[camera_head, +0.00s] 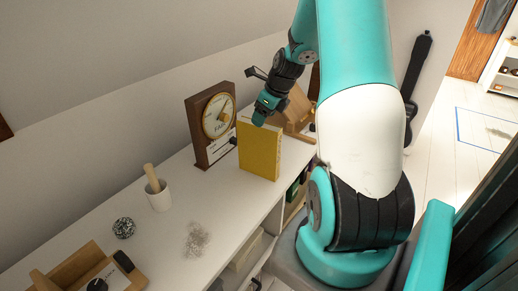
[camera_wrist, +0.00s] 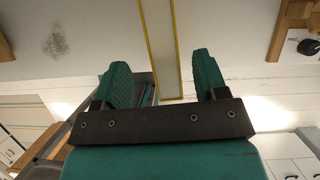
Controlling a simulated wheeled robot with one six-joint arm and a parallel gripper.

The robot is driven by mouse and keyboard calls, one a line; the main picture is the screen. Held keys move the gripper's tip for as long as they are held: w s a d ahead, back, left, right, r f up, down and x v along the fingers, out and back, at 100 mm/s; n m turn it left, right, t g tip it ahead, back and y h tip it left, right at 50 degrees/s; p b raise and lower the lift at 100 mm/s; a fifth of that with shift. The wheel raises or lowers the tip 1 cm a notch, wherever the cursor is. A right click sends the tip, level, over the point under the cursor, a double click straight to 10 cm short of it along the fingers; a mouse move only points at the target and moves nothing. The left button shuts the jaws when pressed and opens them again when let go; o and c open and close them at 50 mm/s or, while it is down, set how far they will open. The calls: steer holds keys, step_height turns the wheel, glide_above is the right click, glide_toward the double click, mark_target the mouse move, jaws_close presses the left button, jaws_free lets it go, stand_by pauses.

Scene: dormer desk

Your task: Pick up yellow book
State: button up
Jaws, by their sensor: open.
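The yellow book (camera_head: 259,151) stands upright on the white desk in the head view, near its front edge and beside a wooden clock-like instrument. In the wrist view the book (camera_wrist: 161,45) shows from above as pale page edges between thin yellow covers. My gripper (camera_head: 264,110) is above the book's top edge in the head view. In the wrist view its two green fingers (camera_wrist: 160,82) are spread apart, with the book's far end between them in the picture. I cannot tell whether a finger touches the book.
The wooden instrument (camera_head: 212,124) stands close left of the book. A wooden holder (camera_head: 294,112) is behind it at right. A white cup with a pestle (camera_head: 158,196), a dark patterned ball (camera_head: 124,228) and a wire tangle (camera_head: 196,240) sit nearer on the desk (camera_head: 180,262).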

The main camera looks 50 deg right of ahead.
mark_target(257, 129)
steer(key=shift+d+p+x, duration=0.1)
steer(key=shift+p+x, duration=0.35)
steer(key=shift+x, duration=1.3)
steer(key=shift+d+p+x, duration=0.15)
steer(key=shift+p+x, duration=0.3)
steer(key=shift+x, duration=1.3)
steer(key=shift+f, duration=0.1)
steer(key=shift+w, duration=0.1)
jaws_close()
